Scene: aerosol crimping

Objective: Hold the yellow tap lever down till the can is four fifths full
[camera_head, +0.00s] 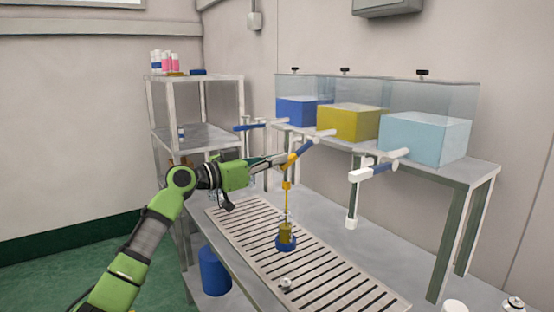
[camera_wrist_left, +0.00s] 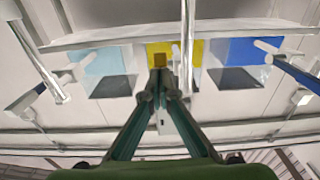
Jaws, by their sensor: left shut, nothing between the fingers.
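In the left wrist view, the shut fingertips (camera_wrist_left: 162,76) point at the yellow lever end (camera_wrist_left: 158,60). A yellow spout or stream (camera_head: 287,198) runs down from the tap. Below it, a clear can (camera_head: 286,234) with yellow liquid stands upright in a blue ring (camera_head: 284,246); its exact level is hard to read. My right gripper is out of view.
The can stands over a slatted drain grate (camera_head: 330,275), with a small metal part (camera_head: 286,283) nearby. Blue (camera_head: 297,110) and pale blue (camera_head: 425,137) tanks flank the yellow one. A white tap (camera_head: 358,175) hangs to the right. A blue bin (camera_head: 214,271) stands below left.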

